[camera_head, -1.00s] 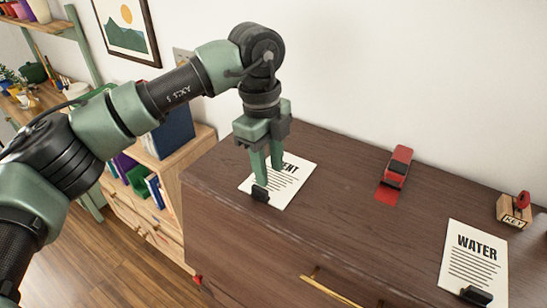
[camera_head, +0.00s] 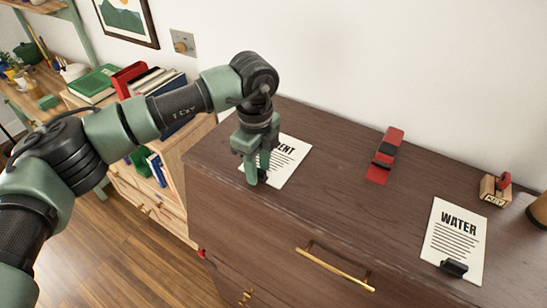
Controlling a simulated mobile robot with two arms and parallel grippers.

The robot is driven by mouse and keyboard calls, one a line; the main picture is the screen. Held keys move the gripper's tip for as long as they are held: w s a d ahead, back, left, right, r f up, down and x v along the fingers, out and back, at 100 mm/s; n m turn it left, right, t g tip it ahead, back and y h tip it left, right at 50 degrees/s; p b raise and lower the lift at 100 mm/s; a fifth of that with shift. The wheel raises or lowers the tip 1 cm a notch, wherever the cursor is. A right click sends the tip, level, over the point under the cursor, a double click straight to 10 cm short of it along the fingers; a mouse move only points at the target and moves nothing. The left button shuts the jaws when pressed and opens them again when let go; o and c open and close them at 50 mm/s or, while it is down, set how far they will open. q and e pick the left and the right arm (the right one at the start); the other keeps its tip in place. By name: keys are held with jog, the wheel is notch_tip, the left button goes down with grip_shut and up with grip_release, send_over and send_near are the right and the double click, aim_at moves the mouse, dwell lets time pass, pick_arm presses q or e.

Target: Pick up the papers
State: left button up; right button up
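A white paper (camera_head: 287,163), its heading partly covered and ending in "ENT", lies on the dark wooden dresser top near its left end. My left gripper (camera_head: 256,181) points down at this paper's near-left edge. It hides the left part of the sheet and most of the black clip there. I cannot tell whether its fingers are open or closed on the paper or clip. A second white paper headed "WATER" (camera_head: 454,236) lies flat at the dresser's right, with a black clip (camera_head: 454,268) on its near edge. My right gripper is out of view.
A red stapler-like object (camera_head: 388,147) stands between the papers towards the wall. A wooden block marked "KEY" (camera_head: 493,190) stands at the back right, near a brown object (camera_head: 538,211) cut by the frame. The dresser top (camera_head: 340,205) between the papers is clear.

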pick_arm(q)
jog(key=c, duration=0.5)
grip_shut()
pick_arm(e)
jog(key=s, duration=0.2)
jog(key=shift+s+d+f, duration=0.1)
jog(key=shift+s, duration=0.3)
